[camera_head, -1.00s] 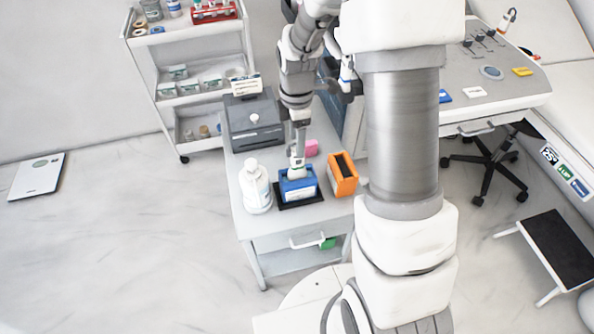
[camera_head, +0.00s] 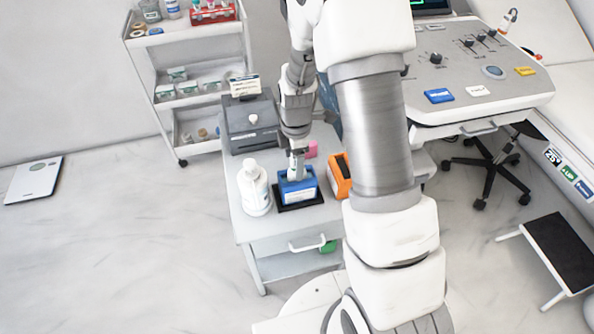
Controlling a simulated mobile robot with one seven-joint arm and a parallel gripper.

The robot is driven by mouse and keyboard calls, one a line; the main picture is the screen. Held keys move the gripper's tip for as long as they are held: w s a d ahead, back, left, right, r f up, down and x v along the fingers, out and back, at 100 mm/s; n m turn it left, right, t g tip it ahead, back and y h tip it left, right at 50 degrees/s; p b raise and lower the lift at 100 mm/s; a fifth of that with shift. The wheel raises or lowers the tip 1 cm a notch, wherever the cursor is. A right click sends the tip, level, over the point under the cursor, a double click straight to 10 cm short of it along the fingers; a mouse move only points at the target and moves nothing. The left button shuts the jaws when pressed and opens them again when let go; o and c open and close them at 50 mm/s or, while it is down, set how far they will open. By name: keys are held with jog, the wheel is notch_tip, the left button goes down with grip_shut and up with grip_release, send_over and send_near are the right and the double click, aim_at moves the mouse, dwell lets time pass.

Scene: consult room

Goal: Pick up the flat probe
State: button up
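A pale upright piece (camera_head: 298,172), which may be the flat probe, stands in the blue holder (camera_head: 298,191) on the small grey cart. It is too small to identify for sure. My gripper (camera_head: 298,156) points straight down over the blue holder, at the top of this piece. The fingers are too small and overlapped to show whether they are open or shut. The holder sits on a black mat (camera_head: 318,203).
A white bottle (camera_head: 254,190) stands close left of the holder; an orange holder (camera_head: 341,176) stands to its right, partly hidden by my arm. Behind are a pink block (camera_head: 312,148) and a dark grey box (camera_head: 250,124). A console (camera_head: 500,84) is at the right.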

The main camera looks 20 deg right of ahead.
grip_shut()
jog(key=shift+r, duration=0.55)
jog(key=r, duration=0.1)
jog(key=r+p, duration=0.1)
jog(key=d+r, duration=0.1)
jog(key=r, duration=0.1)
jog(key=shift+s, duration=0.25)
jog(key=s+d+r+p, duration=0.2)
jog(key=s+d+r, duration=0.3)
jog(key=d, duration=0.3)
jog(key=w+a+r+m, duration=0.6)
jog(key=a+r+m, duration=0.1)
jog(key=m, duration=1.1)
jog(key=shift+a, duration=0.75)
